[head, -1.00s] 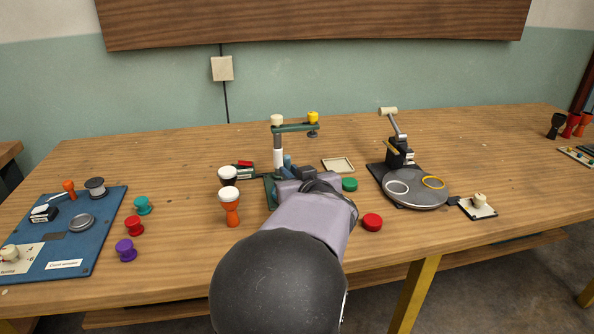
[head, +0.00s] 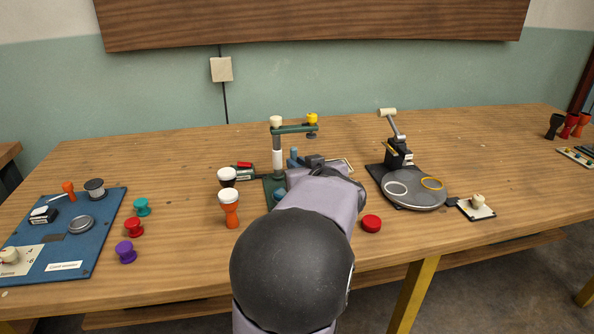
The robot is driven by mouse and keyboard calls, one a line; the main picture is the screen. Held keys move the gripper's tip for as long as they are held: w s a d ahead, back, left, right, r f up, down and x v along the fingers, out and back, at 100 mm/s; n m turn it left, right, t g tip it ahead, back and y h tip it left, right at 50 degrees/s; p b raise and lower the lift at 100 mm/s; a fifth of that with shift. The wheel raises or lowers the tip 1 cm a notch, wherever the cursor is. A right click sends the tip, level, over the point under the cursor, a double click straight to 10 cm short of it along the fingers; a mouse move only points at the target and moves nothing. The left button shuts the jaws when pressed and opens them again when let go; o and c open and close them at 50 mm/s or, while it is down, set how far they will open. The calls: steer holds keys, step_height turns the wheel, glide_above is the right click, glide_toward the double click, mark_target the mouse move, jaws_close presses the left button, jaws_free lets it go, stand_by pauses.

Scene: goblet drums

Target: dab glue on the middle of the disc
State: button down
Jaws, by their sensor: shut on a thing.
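My gripper (head: 315,161) shows only as a small dark part beyond my wrist, near the green press stand. My arm hides the fingertips, and I cannot make out what they are shut on. A small blue upright piece (head: 293,156) shows just left of it; I cannot tell if it is held. A red disc (head: 371,223) lies on the bench right of my arm. A grey round plate (head: 415,200) on a black base holds a white ring (head: 396,188) and a yellow ring (head: 432,183). I cannot tell which disc is meant. No glue is clearly visible.
The green press stand (head: 296,129) rises behind my arm. Two goblet drums (head: 230,208) stand to its left. A blue board (head: 80,245) with parts and several coloured spools lies at left. A small tray (head: 477,208) sits at right. A cream tray (head: 348,163) is partly hidden.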

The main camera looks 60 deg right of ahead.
step_height(320, 180, up, 4)
steer(key=shift+r+p, duration=0.2)
steer(key=shift+p, duration=0.45)
stand_by(0.5)
